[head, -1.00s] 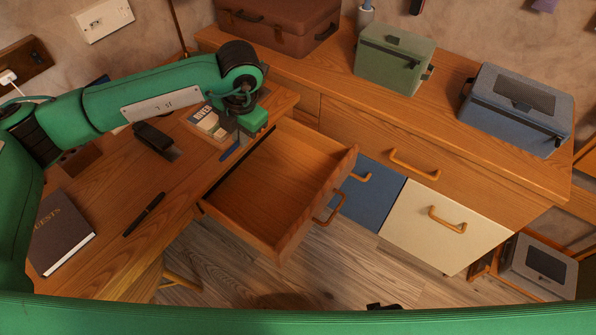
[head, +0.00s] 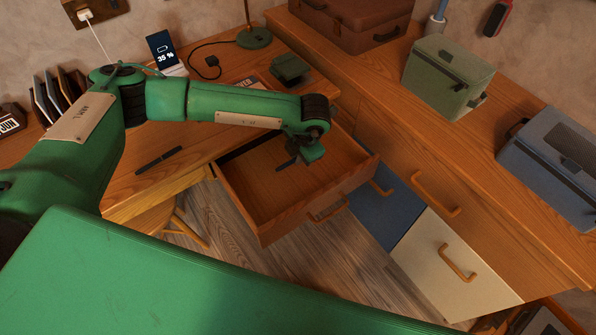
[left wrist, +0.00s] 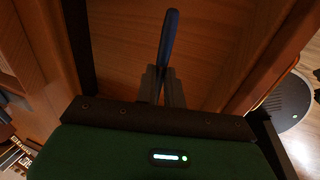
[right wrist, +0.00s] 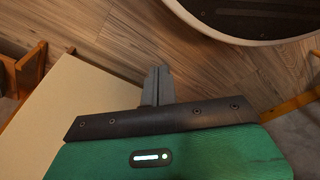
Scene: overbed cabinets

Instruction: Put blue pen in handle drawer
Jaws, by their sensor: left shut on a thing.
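The blue pen (left wrist: 169,38) is gripped between the fingers of my left gripper (left wrist: 163,82), as the left wrist view shows. In the head view the pen (head: 286,163) looks like a dark sliver at the left gripper (head: 300,161). The gripper is over the open wooden drawer (head: 252,190), which has an orange handle (head: 328,209). The drawer's visible floor looks empty. My right gripper (right wrist: 158,84) has its fingers together with nothing seen between them; the floor lies beyond it.
A dark pen (head: 158,159) lies on the desk to the left. A phone (head: 162,48), a small green device (head: 290,69) and a lamp base (head: 254,39) are behind my arm. A green case (head: 446,76) and a blue case (head: 555,160) stand on the counter at right.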

